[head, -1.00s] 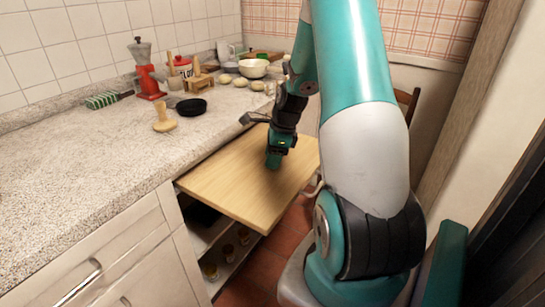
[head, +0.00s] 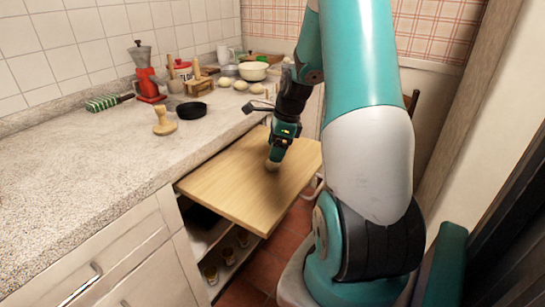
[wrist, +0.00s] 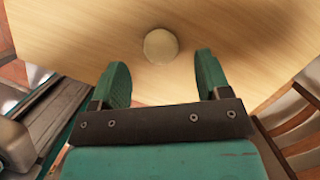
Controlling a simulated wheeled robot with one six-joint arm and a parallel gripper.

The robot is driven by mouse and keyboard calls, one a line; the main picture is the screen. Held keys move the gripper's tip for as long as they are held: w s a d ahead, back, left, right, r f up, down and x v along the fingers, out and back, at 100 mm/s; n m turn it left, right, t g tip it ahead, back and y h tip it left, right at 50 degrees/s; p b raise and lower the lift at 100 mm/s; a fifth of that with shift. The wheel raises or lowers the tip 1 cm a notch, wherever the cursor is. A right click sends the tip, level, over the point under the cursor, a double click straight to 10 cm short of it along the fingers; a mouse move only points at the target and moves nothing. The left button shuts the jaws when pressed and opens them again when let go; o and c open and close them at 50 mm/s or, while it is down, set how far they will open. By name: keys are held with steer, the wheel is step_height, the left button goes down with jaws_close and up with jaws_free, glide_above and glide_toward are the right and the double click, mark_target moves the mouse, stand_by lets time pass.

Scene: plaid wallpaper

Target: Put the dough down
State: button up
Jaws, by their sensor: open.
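The dough (head: 271,166) is a small pale round ball on the pull-out wooden board (head: 225,190). In the wrist view, the dough (wrist: 160,45) lies just beyond my fingertips, centred in the gap between them. My gripper (head: 276,155) points down, just above the dough in the head view. The wrist view shows its two green fingers (wrist: 162,68) spread apart with nothing between them. The fingers hide part of the dough in the head view.
The stone counter (head: 70,185) runs along the left. It holds a wooden stamp-like tool (head: 164,124), a black dish (head: 192,110), a red grinder (head: 146,82), a white bowl (head: 253,71) and several more dough balls (head: 240,86). The board around the dough is bare.

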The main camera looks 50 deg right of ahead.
mark_target(283, 165)
steer(key=v, duration=0.8)
steer(key=w+a+r+n+y, duration=0.1)
steer(key=a+r+n, duration=0.2)
steer(key=a+n, duration=0.75)
steer(key=w+a+r+n, duration=0.1)
steer(key=a+r+n, duration=0.2)
steer(key=a+n, duration=0.75)
steer(key=s+a+n+g, duration=0.1)
steer(key=s+a+n, duration=0.6)
steer(key=a, duration=0.2)
steer(key=s+a+r+n+g+y, duration=0.1)
steer(key=s+a+n, duration=0.6)
steer(key=a, duration=0.3)
steer(key=shift+a+r+n+p, duration=0.2)
steer(key=shift+a+n+p, duration=0.05)
steer(key=shift+n+p, duration=0.1)
